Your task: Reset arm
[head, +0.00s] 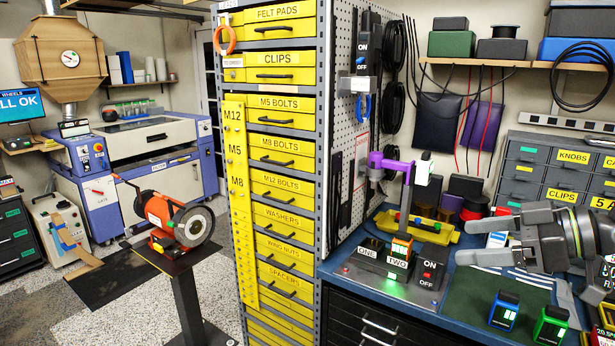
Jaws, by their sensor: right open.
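My right gripper (472,243) comes in from the right edge, over the blue-edged workbench. Its two grey fingers point left and are spread apart, with nothing seen between them. My left gripper is out of view.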

